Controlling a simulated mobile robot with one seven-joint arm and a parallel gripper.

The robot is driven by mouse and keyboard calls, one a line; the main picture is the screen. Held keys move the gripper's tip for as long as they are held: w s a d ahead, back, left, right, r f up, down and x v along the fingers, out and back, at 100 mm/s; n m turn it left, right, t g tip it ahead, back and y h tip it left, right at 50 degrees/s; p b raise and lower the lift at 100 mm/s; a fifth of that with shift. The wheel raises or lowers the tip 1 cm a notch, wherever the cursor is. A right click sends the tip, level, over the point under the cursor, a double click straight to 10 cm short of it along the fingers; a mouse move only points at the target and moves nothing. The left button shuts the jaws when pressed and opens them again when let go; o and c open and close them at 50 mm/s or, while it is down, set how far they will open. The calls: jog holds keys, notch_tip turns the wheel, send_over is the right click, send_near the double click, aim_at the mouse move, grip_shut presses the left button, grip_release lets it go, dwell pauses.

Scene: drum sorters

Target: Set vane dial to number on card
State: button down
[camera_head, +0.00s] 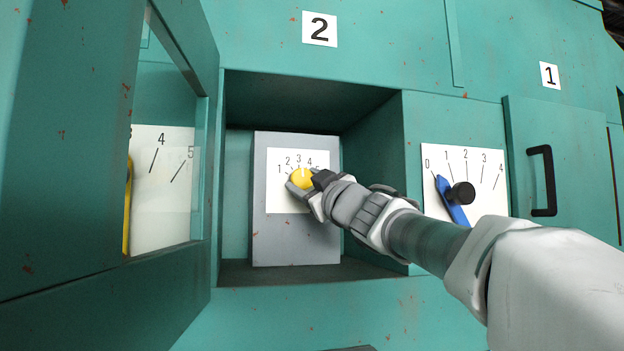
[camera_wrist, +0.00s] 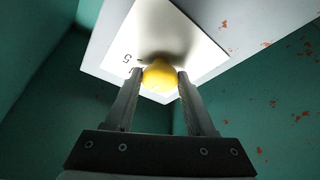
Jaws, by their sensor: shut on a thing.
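The vane dial is a yellow knob (camera_head: 301,178) on a white scale plate (camera_head: 285,203) marked 1 to 5. The plate is on a grey box (camera_head: 300,244) inside the open recess under the "2" sign. My gripper (camera_head: 304,184) is shut on the yellow knob, one finger on each side. In the wrist view the knob (camera_wrist: 160,76) sits between both fingertips, and a 5 shows on the plate (camera_wrist: 190,40). A light mark on the knob seems to point up, near 3 or 4; I cannot tell exactly. No card with a set number is clearly identifiable.
A number sign 2 (camera_head: 320,29) is above the recess, and a sign 1 (camera_head: 549,76) is at right. A blue lever (camera_head: 452,203) rests near 0 on another scale. An open teal door (camera_head: 170,120) stands at left. A black handle (camera_head: 543,181) is at far right.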

jog(key=n+p, duration=0.1)
jog(key=p, duration=0.1)
jog(key=n+g+p, duration=0.1)
jog(key=n, duration=0.1)
jog(key=shift+d+r+y+p, duration=0.1)
jog(key=shift+r+y+p, duration=0.2)
jog(key=shift+p, duration=0.1)
jog(key=n+p, duration=0.1)
jog(key=n+g+p, duration=0.1)
jog(key=n+p, duration=0.1)
jog(key=shift+f+n+g+y, duration=0.1)
jog(key=shift+n+g+y, duration=0.2)
jog(key=shift+f, duration=0.1)
jog(key=shift+c, duration=1.4)
grip_release()
jog(key=shift+d, duration=0.1)
jog(key=b+v, duration=0.3)
jog(key=v, duration=1.4)
jog(key=shift+s+d, duration=0.1)
jog(key=shift+s, duration=0.05)
